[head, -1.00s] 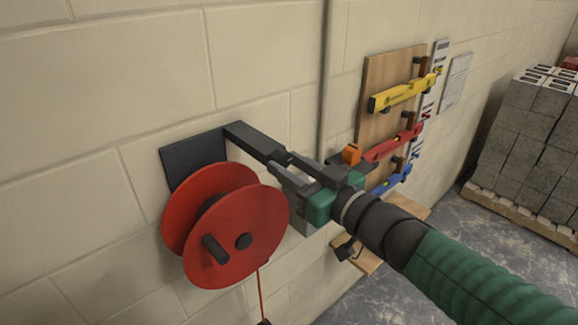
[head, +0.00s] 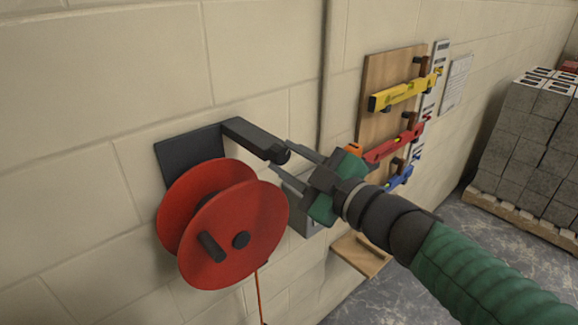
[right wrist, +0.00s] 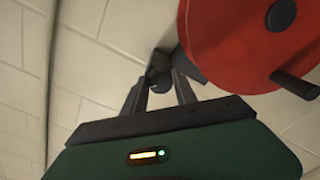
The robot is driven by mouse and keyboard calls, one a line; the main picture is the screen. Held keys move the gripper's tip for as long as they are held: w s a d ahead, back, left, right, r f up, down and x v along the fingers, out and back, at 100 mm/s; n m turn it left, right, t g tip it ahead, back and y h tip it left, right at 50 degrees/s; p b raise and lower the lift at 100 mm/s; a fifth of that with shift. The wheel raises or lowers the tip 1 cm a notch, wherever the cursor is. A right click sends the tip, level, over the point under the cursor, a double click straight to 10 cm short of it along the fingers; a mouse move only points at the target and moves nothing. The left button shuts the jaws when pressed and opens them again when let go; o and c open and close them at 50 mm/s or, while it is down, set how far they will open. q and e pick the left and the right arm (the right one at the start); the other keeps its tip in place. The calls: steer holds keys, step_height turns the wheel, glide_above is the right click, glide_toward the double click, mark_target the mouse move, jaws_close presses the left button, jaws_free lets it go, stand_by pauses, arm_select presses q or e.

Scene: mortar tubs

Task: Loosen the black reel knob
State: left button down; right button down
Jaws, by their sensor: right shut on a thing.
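The red reel (head: 235,215) hangs at the wall beside a dark bracket (head: 190,155) with an arm reaching outward. The black reel knob (head: 281,152) is at the arm's outer end and also shows in the right wrist view (right wrist: 159,76). My right gripper (head: 282,156) has its fingertips on either side of the knob and is shut on it. In the right wrist view, the two fingers (right wrist: 162,80) partly cover the knob. The reel's face carries a dark crank handle (head: 211,246) and hub, apart from my fingers. My left gripper is not in view.
A wooden board (head: 385,75) holds a yellow level (head: 400,92), a red one and a blue one, right of my gripper. A wooden shelf (head: 360,254) juts out below. Grey blocks (head: 525,130) stand on a pallet at far right. An orange cord (head: 261,295) hangs from the reel.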

steer(key=n, duration=0.1)
steer(key=n+b, duration=0.1)
steer(key=n, duration=0.1)
steer(key=n+b, duration=0.1)
steer(key=shift+f+n, duration=0.3)
steer(key=shift+n+b, duration=0.9)
steer(key=shift+n, duration=1)
steer(key=c, duration=1.3)
jaws_free()
steer(key=shift+c, duration=0.2)
steer(key=o, duration=0.3)
steer(key=shift+r, duration=0.2)
steer(key=shift+o, duration=0.2)
